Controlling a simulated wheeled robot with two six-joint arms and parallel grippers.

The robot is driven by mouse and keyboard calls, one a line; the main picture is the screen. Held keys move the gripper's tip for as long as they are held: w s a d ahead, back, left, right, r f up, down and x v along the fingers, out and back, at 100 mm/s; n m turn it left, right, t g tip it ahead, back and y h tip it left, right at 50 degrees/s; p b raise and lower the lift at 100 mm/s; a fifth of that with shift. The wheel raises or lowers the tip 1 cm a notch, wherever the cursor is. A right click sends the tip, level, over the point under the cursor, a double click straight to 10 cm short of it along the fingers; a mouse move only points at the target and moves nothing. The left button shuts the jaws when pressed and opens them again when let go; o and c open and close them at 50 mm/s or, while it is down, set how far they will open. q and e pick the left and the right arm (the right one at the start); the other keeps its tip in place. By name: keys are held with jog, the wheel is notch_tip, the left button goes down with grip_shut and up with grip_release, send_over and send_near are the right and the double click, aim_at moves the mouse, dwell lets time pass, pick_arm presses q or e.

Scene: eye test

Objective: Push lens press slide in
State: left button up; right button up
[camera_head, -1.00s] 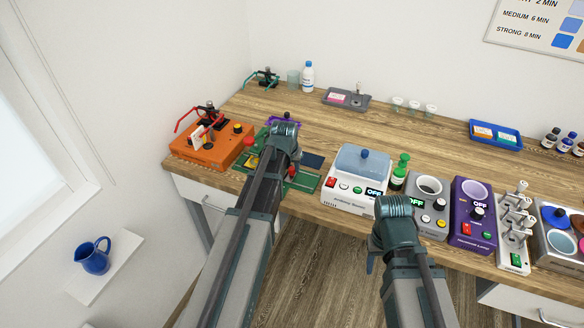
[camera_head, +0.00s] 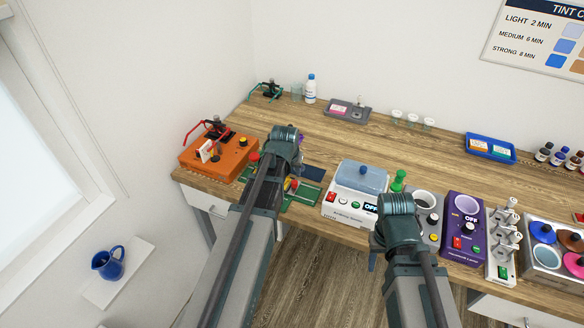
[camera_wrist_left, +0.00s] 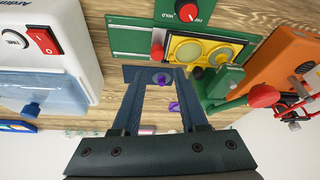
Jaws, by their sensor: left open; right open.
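The green lens press (camera_wrist_left: 130,38) lies ahead of my left gripper in the left wrist view. Its yellow slide (camera_wrist_left: 207,49) has round lens seats and a red knob (camera_wrist_left: 157,52) on its left. A green lever with a red ball (camera_wrist_left: 263,95) stands to the right. In the head view the press (camera_head: 303,195) is partly hidden by my left arm. Contact cannot be told. My right gripper (camera_head: 373,262) is open at the bench's front edge.
An orange box (camera_head: 215,158) stands left of the press and a white machine (camera_head: 346,208) with a blue lid stands right. A purple unit (camera_head: 464,230) and other devices line the front edge farther right. The middle of the bench (camera_head: 330,130) is clear.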

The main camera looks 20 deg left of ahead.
pick_arm(q)
jog(key=p+v, duration=0.3)
jog(key=v, duration=0.2)
jog(key=shift+w, duration=0.1)
pick_arm(e)
notch_tip(320, 180, up, 4)
jog(key=shift+r, duration=0.2)
pick_arm(q)
jog(key=shift+f, duration=0.1)
jog(key=s+d+f+m+g+b, duration=0.2)
jog(key=s+d+f+m, duration=0.1)
jog(key=s+d, duration=0.6)
jog(key=s+d+f+m+g+b, duration=0.2)
jog(key=s+d+f+m+g, duration=0.1)
jog(key=s+d, duration=0.7)
jog(key=shift+d+f+y+b, duration=0.2)
jog(key=shift+d+y+b, duration=0.15)
jog(key=shift+d, duration=0.65)
pick_arm(e)
notch_tip(320, 180, down, 5)
jog(key=shift+r, duration=0.1)
